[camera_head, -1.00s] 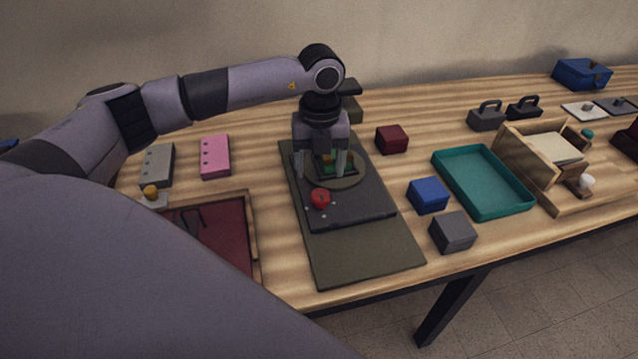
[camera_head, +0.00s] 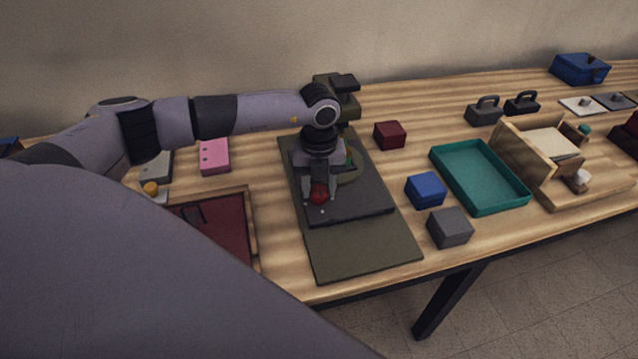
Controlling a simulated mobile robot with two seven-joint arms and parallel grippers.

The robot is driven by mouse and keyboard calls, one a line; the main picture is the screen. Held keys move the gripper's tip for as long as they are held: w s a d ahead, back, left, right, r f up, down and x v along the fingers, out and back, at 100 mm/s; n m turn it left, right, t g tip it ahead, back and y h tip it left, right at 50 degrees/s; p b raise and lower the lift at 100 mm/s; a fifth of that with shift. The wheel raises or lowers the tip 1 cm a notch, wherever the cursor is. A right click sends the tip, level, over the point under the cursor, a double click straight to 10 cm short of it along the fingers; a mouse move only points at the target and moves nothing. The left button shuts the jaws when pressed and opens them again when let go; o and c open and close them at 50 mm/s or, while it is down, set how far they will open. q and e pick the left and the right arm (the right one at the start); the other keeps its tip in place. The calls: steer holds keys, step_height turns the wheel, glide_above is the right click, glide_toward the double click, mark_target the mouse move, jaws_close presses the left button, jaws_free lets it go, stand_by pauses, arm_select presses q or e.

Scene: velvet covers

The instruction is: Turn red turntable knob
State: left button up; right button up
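The turntable (camera_head: 345,207) is a dark slab on a larger olive mat (camera_head: 365,252) in the middle of the table. Its red knob (camera_head: 319,195) stands near the slab's front left part. My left gripper (camera_head: 320,197) points down over the knob, with one finger on each side of it. The fingers sit close against the knob and look shut on it. The round platter (camera_head: 353,174) is partly hidden behind the gripper, with small green pieces (camera_head: 349,158) on it. My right gripper is not in view.
A dark red block (camera_head: 390,135), a blue block (camera_head: 426,190) and a grey block (camera_head: 450,227) stand right of the mat. A teal tray (camera_head: 515,201) lies beyond them. A dark red framed tray (camera_head: 244,262) is at left, partly hidden by my arm.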

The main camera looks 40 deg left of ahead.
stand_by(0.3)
arm_select(q)
steer(key=m+b, duration=0.2)
steer(key=m, duration=0.2)
steer(key=shift+f+m, duration=0.1)
steer(key=shift+m, duration=0.3)
steer(key=m+b, duration=0.2)
steer(key=m, duration=0.2)
steer(key=shift+w+m, duration=0.1)
steer(key=shift+m, duration=0.2)
steer(key=m+b, duration=0.2)
steer(key=m, duration=0.2)
steer(key=shift+d, duration=0.1)
steer(key=shift+m+b, duration=0.85)
steer(key=shift+m, duration=1.25)
steer(key=shift+r, duration=0.2)
steer(key=o, duration=1.1)
steer(key=shift+c, duration=0.2)
